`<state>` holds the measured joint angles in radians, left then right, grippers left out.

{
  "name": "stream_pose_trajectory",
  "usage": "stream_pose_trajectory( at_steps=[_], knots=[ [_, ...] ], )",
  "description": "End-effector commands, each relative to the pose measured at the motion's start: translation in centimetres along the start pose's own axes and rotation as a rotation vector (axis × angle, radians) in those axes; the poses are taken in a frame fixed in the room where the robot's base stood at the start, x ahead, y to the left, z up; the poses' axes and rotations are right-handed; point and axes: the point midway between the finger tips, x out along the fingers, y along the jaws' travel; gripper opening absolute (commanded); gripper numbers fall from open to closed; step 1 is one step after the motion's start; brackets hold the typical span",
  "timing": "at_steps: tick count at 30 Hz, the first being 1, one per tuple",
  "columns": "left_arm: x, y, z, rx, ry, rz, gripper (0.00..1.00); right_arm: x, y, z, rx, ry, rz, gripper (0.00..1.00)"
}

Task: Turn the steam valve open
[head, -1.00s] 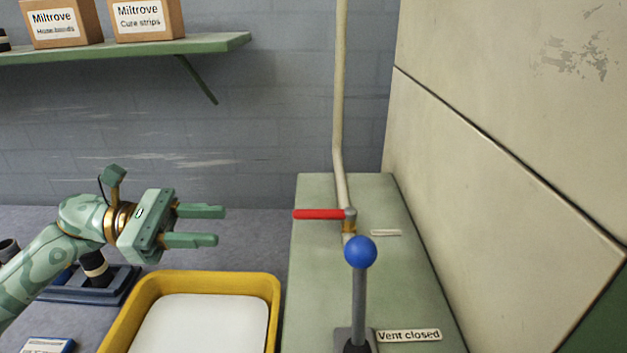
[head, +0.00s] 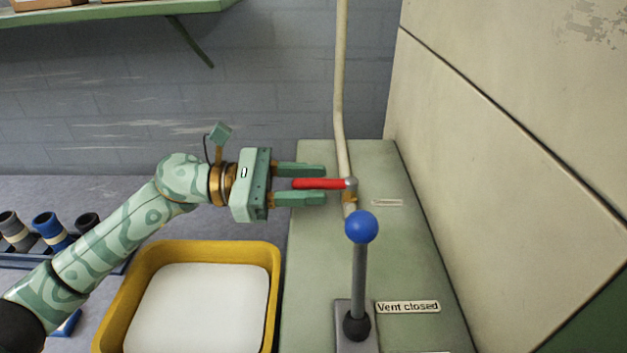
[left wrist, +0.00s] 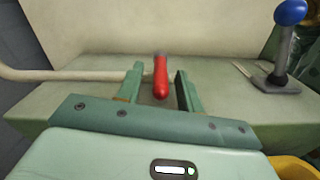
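The steam valve has a red lever handle (head: 318,183) that points left from a brass fitting (head: 350,196) on a cream pipe (head: 342,120). My left gripper (head: 314,185) is open, with one finger on each side of the red handle. In the left wrist view, the red handle (left wrist: 161,78) lies between the two fingers (left wrist: 160,90), with gaps visible on both sides. My right gripper is not in view.
A lever with a blue ball knob (head: 361,227) stands in front of the valve, by a "Vent closed" label (head: 408,307). A yellow tray (head: 276,290) with a white inside is at the lower left. A cream panel (head: 500,150) rises on the right.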

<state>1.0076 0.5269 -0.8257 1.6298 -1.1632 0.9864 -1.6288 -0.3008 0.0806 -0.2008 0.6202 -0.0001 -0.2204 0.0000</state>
Motion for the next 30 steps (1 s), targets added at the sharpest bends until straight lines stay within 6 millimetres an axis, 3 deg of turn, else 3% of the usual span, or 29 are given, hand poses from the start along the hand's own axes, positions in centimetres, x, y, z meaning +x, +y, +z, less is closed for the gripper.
stream_pose_trajectory(
  at_steps=[3, 12, 16, 22, 30],
  knots=[
    [0.9, 0.0, 0.0, 0.0, 0.0, 0.0, 0.37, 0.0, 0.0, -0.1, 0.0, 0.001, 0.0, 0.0],
    [1.1, 0.0, 0.0, 0.0, 0.0, 0.0, 0.37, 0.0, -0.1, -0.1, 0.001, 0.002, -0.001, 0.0],
    [1.1, 0.0, 0.0, 0.0, 0.0, 0.0, 0.01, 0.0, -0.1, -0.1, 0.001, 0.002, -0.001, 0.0],
    [1.1, -0.1, 0.2, 0.0, 0.003, 0.01, 0.0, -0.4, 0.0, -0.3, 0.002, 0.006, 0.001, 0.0],
    [1.2, -0.7, 1.0, 0.002, 0.039, 0.189, 0.0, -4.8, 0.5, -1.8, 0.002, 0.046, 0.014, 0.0]
  ],
)
